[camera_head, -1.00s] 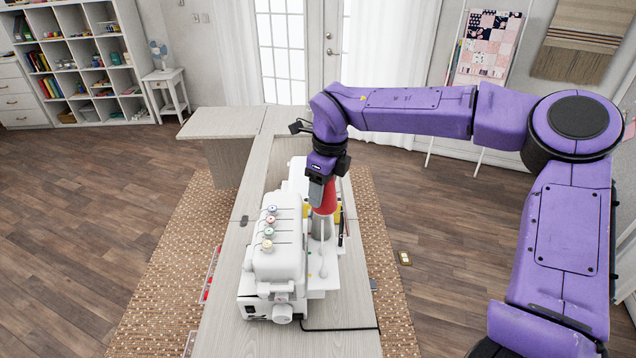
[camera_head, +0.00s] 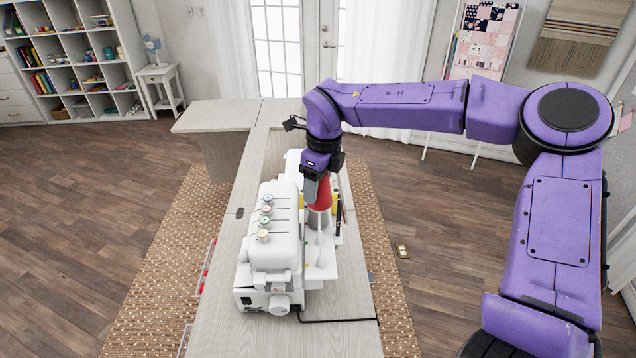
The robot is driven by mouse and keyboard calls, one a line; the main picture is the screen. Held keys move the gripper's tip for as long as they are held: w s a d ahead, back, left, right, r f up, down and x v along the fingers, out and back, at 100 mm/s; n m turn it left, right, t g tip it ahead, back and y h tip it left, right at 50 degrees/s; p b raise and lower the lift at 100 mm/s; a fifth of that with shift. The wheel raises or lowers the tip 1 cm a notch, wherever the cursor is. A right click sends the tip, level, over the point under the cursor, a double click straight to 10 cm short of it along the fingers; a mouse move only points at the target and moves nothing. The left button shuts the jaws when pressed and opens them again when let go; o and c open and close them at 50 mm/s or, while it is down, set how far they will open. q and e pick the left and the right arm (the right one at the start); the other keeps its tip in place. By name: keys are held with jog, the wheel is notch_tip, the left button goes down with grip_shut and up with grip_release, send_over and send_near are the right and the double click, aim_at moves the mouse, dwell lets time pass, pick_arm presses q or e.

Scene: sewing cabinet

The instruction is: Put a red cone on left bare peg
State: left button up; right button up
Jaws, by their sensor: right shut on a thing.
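A red cone (camera_head: 322,194) is in my right gripper (camera_head: 313,190), which is shut on it and points down over the machine on the cabinet. Below the red cone is a grey cone-shaped piece (camera_head: 319,219); I cannot tell whether the two touch. The white sewing machine (camera_head: 274,238) has several small coloured spools along its top. The left bare peg cannot be made out; the gripper and machine may hide it. My left gripper is not in view.
The pale wooden cabinet top (camera_head: 226,318) runs away from me and turns left at the back. A yellow item (camera_head: 335,203) and dark upright tools (camera_head: 339,218) stand close right of the cone. A black cord (camera_head: 340,321) lies at the front.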

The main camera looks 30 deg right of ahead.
jog(key=shift+f, duration=0.25)
dwell(0.4)
jog(key=shift+f, duration=0.1)
dwell(0.4)
jog(key=shift+f+b, duration=2.45)
jog(key=shift+f, duration=1.7)
jog(key=shift+r, duration=0.1)
jog(key=shift+p, duration=0.35)
